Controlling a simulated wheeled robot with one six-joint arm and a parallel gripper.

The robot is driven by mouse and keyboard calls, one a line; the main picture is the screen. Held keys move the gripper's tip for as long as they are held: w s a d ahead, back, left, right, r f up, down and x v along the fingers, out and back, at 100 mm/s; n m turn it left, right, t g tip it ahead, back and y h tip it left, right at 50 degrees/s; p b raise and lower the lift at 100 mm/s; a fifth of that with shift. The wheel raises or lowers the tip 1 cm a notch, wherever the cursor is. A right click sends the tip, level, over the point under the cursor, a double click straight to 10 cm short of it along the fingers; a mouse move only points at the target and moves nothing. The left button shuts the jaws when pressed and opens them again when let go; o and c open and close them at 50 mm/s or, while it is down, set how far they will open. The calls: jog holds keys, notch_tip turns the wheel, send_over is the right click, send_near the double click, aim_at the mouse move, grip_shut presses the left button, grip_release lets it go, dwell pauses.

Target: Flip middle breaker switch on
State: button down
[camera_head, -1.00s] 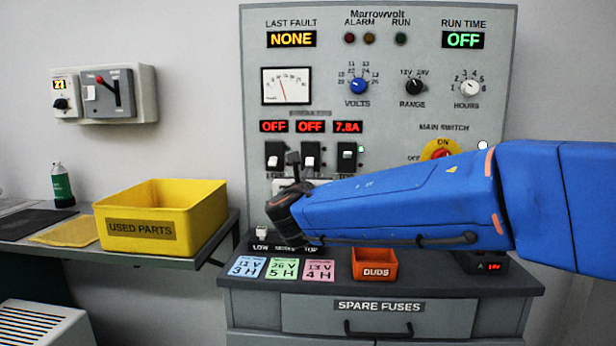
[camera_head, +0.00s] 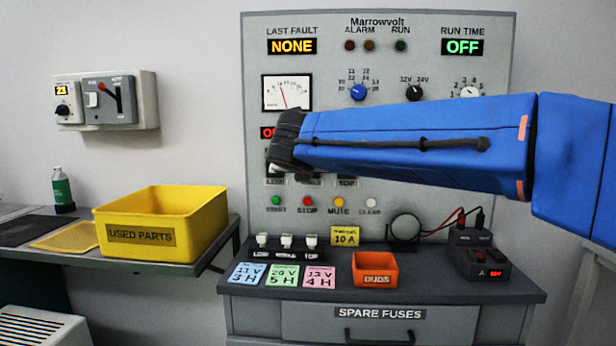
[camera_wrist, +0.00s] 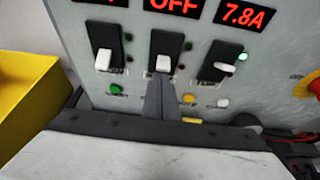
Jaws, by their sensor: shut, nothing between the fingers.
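The middle breaker (camera_wrist: 166,44) shows in the wrist view as a black plate with a white toggle at its lower end. The display above it (camera_wrist: 172,6) reads OFF. My gripper (camera_wrist: 161,82) is shut and empty, its dark fingertips just below the middle toggle; I cannot tell whether they touch it. The left breaker (camera_wrist: 108,42) also has its white toggle low. The right breaker (camera_wrist: 217,57) has a lit green lamp beside it and a display (camera_wrist: 244,17) reading 7.8A. In the head view my blue arm hides most of the breaker row.
Coloured buttons, including a green one (camera_wrist: 117,89), lie below the breakers. On the bench under the panel are an orange DUDS bin (camera_head: 376,279), fuses, cards and a black meter (camera_head: 481,262). A yellow USED PARTS bin (camera_head: 208,205) stands to the left.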

jog(key=shift+r+g, duration=0.25)
jog(key=shift+g, duration=0.25)
jog(key=shift+r, duration=0.1)
jog(key=shift+r, duration=0.7)
jog(key=shift+f, duration=0.1)
